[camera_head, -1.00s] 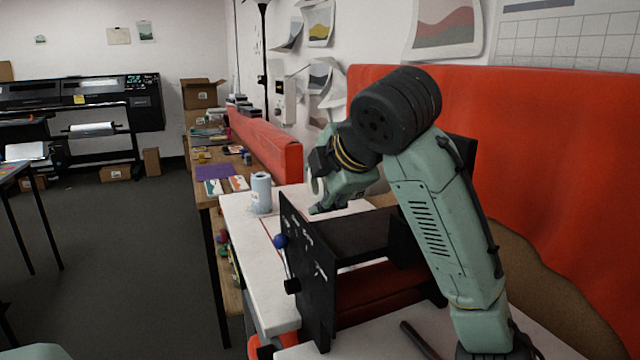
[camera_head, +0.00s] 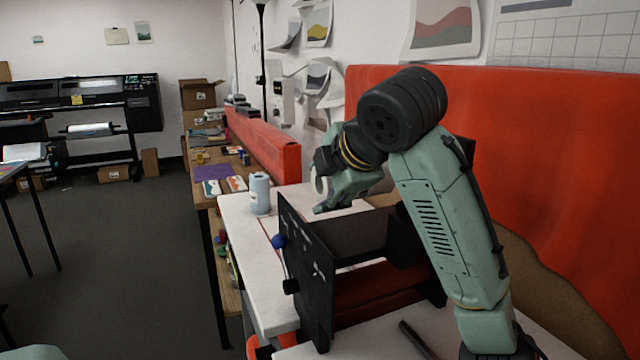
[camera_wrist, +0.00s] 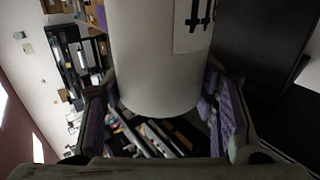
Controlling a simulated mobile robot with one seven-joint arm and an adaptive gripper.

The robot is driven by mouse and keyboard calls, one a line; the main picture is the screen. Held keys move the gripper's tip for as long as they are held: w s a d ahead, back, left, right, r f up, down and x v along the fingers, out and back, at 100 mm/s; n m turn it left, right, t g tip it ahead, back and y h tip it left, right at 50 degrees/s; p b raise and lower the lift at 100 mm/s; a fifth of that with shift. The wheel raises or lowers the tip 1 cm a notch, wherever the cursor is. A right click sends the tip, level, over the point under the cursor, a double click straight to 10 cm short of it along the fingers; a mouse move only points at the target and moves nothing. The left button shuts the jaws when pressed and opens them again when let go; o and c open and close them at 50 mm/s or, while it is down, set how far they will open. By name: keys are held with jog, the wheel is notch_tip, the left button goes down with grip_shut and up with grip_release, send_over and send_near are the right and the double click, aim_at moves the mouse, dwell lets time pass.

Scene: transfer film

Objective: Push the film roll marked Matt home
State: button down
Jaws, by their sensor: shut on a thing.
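A pale off-white roll (camera_wrist: 155,65) fills the middle of the wrist view, between my gripper's purple-padded fingers. It carries a white label (camera_wrist: 193,25) with black marks that I cannot read as a word. In the head view, my gripper (camera_head: 325,197) is shut on this roll, whose pale rounded end (camera_head: 319,186) shows beside the fingers. The gripper is above the white table, behind the black machine's side panel (camera_head: 308,275). The arm and gripper hide most of the roll in the head view. A light blue-grey roll (camera_head: 260,193) stands upright on the table to the left.
A large red sheet (camera_head: 560,170) stands behind my arm. A wooden bench (camera_head: 203,190) with small items runs off at the back. The white table's left part (camera_head: 245,250) is clear.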

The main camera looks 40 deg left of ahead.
jog(key=shift+w+d, duration=0.35)
jog(key=shift+w, duration=0.55)
jog(key=shift+w+d, duration=0.35)
jog(key=shift+w, duration=0.6)
jog(key=shift+w+d, duration=0.3)
jog(key=shift+w, duration=0.4)
jog(key=shift+w+d, duration=0.35)
jog(key=shift+w, duration=0.3)
jog(key=shift+w+d, duration=0.3)
jog(key=shift+w, duration=0.6)
jog(key=shift+w+d, duration=0.35)
jog(key=shift+w, duration=0.4)
jog(key=shift+w+d, duration=0.35)
jog(key=shift+w, duration=0.4)
jog(key=c, duration=0.6)
grip_release()
